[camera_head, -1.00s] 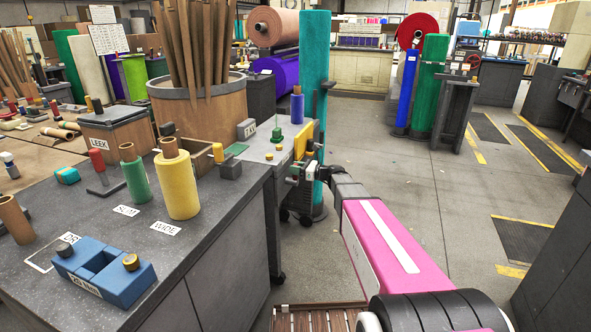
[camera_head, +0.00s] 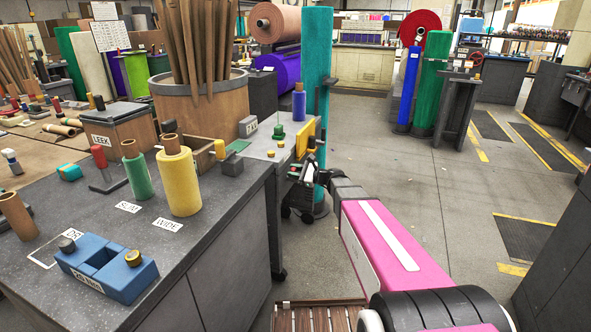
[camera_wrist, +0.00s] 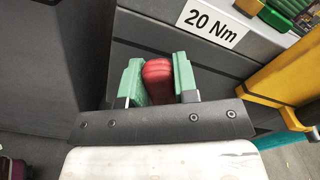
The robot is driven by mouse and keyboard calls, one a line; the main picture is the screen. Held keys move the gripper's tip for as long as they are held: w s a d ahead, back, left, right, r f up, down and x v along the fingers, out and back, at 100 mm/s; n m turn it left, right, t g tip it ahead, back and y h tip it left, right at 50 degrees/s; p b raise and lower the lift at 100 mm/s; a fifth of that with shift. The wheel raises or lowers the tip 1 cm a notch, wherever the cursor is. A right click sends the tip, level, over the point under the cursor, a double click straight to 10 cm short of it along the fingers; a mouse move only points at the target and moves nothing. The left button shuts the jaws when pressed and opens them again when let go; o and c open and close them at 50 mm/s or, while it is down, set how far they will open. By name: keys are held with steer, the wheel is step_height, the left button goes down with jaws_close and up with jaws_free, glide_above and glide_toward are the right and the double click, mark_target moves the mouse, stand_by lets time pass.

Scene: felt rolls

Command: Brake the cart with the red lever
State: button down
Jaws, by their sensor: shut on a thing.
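In the wrist view a red lever handle (camera_wrist: 158,78) stands between the two green fingers of my gripper (camera_wrist: 158,68). My gripper is shut on it, with a finger along each side. The lever's lower end is hidden by the gripper's dark body. A grey panel with a "20 Nm" label (camera_wrist: 212,22) lies beyond it. In the head view my gripper (camera_head: 300,190) is small and dark, at the near side of the grey cart (camera_head: 262,150).
A yellow panel (camera_head: 306,136) and a tall teal roll (camera_head: 317,85) stand close to my gripper. The grey bench (camera_head: 120,215) at left holds yellow and green rolls, a blue block and a separate red-handled stand (camera_head: 99,157). Open floor (camera_head: 400,170) lies to the right.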

steer(key=shift+s+a+f+n, duration=0.2)
steer(key=shift+s+f+n, duration=0.3)
steer(key=shift+n, duration=0.65)
steer(key=shift+s+a+f+n, duration=0.15)
steer(key=shift+s+f+n, duration=0.3)
steer(key=shift+n, duration=0.65)
steer(key=shift+s+a+f+n, duration=0.2)
steer(key=shift+s+f+n, duration=0.3)
steer(key=shift+n, duration=0.65)
steer(key=shift+w+f, duration=0.15)
steer(key=c, duration=0.9)
jaws_free()
glide_toward(292, 181)
steer(key=s+r, duration=0.1)
steer(key=s, duration=0.1)
steer(key=s+r, duration=0.2)
steer(key=s, duration=0.1)
steer(key=shift+s+d, duration=0.2)
steer(key=shift+s, duration=0.1)
